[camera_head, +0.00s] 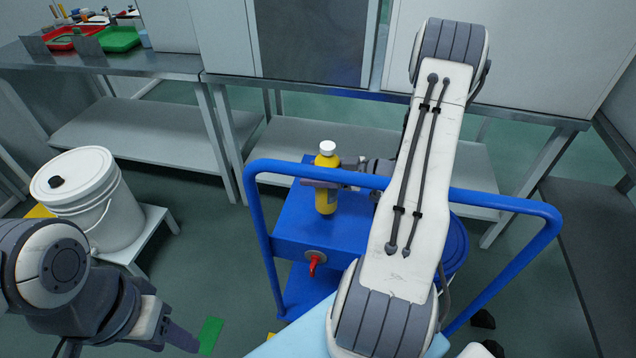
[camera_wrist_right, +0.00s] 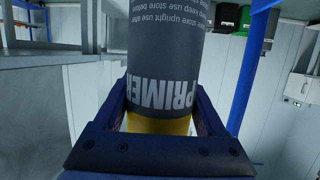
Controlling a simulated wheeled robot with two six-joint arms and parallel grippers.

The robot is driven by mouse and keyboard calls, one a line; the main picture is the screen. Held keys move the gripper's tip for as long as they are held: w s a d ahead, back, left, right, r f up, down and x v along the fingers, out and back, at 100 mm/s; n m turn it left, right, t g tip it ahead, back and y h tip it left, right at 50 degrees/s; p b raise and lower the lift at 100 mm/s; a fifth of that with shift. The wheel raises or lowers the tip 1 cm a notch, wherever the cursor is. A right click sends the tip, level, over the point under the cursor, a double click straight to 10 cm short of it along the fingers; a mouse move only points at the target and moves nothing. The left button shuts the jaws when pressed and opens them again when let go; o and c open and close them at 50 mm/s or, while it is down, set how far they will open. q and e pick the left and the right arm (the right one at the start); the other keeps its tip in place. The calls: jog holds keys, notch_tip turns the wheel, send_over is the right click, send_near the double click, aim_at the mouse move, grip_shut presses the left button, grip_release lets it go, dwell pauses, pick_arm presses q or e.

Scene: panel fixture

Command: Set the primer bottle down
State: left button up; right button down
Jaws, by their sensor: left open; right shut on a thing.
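The primer bottle (camera_head: 326,184) is yellow with a white cap and stands upright over the blue cart's top in the head view. My right gripper (camera_head: 338,178) is shut around its body. In the right wrist view the bottle (camera_wrist_right: 162,60) fills the middle, with a dark label reading PRIMER, between the fingers of my right gripper (camera_wrist_right: 160,115). I cannot tell whether its base touches the cart. My left gripper (camera_head: 180,335) is open and empty at the lower left, away from the bottle.
The blue cart (camera_head: 290,235) has a raised tube handle (camera_head: 420,185) around it and a red-handled valve (camera_head: 315,262) in front. A white bucket (camera_head: 100,205) stands on a low stand at the left. Metal benches (camera_head: 150,130) line the back. Red and green trays (camera_head: 118,40) sit at upper left.

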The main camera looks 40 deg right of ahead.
jog(key=shift+f+b, duration=0.3)
jog(key=shift+f, duration=1.45)
jog(key=shift+f, duration=0.15)
grip_release()
jog(key=shift+s+d+r, duration=0.1)
jog(key=shift+r, duration=0.1)
jog(key=p+v, duration=0.1)
jog(key=v, duration=1)
jog(key=shift+s+d, duration=0.15)
jog(key=shift+s, duration=0.15)
